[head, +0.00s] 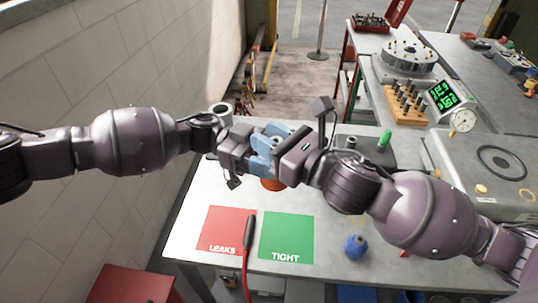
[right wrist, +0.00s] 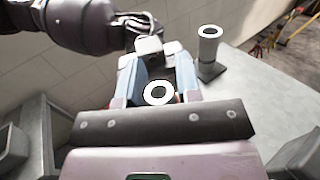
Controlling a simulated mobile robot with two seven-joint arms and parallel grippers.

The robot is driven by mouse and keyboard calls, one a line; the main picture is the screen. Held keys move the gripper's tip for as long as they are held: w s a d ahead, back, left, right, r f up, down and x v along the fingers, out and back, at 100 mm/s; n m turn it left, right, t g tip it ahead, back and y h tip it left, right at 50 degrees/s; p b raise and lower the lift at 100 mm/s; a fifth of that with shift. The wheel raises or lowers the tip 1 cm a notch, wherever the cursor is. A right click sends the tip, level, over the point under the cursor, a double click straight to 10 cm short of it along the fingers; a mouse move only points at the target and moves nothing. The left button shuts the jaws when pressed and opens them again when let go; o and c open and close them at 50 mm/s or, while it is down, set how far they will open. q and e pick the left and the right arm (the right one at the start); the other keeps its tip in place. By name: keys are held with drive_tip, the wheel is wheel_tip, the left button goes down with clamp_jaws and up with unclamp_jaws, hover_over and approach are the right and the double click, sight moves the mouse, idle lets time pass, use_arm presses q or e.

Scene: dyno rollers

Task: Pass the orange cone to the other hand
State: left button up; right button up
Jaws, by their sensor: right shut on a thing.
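The orange cone (head: 272,184) shows in the head view as a small orange patch just below the meeting grippers. In the right wrist view its white ringed top (right wrist: 158,92) with a dark hole sits between the blue fingers. My right gripper (head: 270,147) is shut on the cone above the table. My left gripper (head: 238,150) comes in from the left and faces the right one, close to its fingers. It also shows beyond the fingers in the right wrist view (right wrist: 149,47). The left fingers are mostly hidden, so I cannot tell their opening or whether they touch the cone.
A red LEAKS mat (head: 226,226) and a green TIGHT mat (head: 287,240) lie on the table, with a red-cabled tool (head: 248,232) between them. A blue bulb-shaped object (head: 356,246) is to the right. A grey upright cylinder (right wrist: 208,52) stands near the left gripper.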

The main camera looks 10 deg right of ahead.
use_arm(q)
drive_tip(key=c, duration=0.6)
drive_tip(key=shift+c, duration=0.4)
use_arm(e)
drive_tip(key=o, duration=1)
drive_tip(key=v, duration=0.7)
drive_tip(key=shift+s+d, duration=0.2)
